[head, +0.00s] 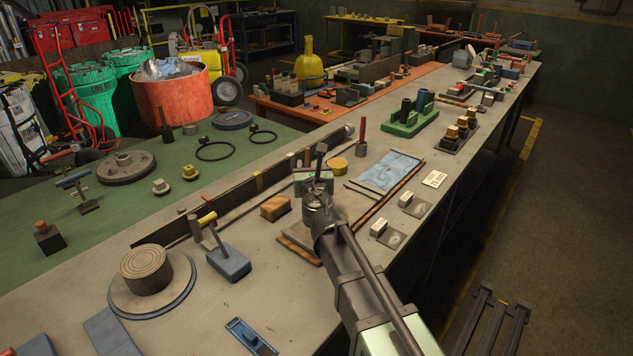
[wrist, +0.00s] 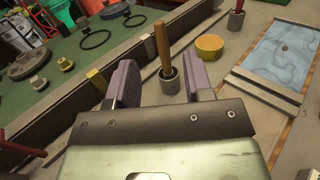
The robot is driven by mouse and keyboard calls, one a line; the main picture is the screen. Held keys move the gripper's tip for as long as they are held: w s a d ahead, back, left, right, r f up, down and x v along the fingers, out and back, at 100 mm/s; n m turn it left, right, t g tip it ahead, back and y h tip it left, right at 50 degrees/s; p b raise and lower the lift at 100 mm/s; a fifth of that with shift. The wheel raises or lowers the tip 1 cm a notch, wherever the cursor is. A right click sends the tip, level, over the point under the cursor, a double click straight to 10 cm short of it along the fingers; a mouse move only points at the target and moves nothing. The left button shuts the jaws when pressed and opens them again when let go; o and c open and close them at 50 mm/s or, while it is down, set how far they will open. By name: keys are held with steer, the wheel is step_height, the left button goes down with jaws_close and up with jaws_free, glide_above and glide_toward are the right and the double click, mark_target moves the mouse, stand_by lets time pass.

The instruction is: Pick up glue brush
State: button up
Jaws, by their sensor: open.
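A brown wooden handle (wrist: 163,45) stands nearly upright in a small grey pot (wrist: 169,82) in the wrist view; it looks like the glue brush, its bristles hidden in the pot. My gripper (wrist: 158,70) is open, with one purple pad on each side of the handle in that picture. I see no contact, and the distance to the handle is hard to tell. A second, red handle (head: 362,131) stands in another grey pot (head: 361,149) farther back.
A yellow round tin (wrist: 209,47) stands right of the wooden handle. A blue sheet on a board (head: 388,170) lies farther right. A tan block (head: 275,207) and a blue-based clamp (head: 228,262) are left of my gripper. A long dark rail (head: 235,203) runs along the bench.

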mark_target(308, 150)
steer(key=w, duration=0.3)
steer(key=w+a, duration=0.1)
steer(key=w, duration=0.6)
steer(key=shift+w+a, duration=0.3)
steer(key=shift+a, duration=0.05)
steer(key=shift+s, duration=0.1)
jaws_close()
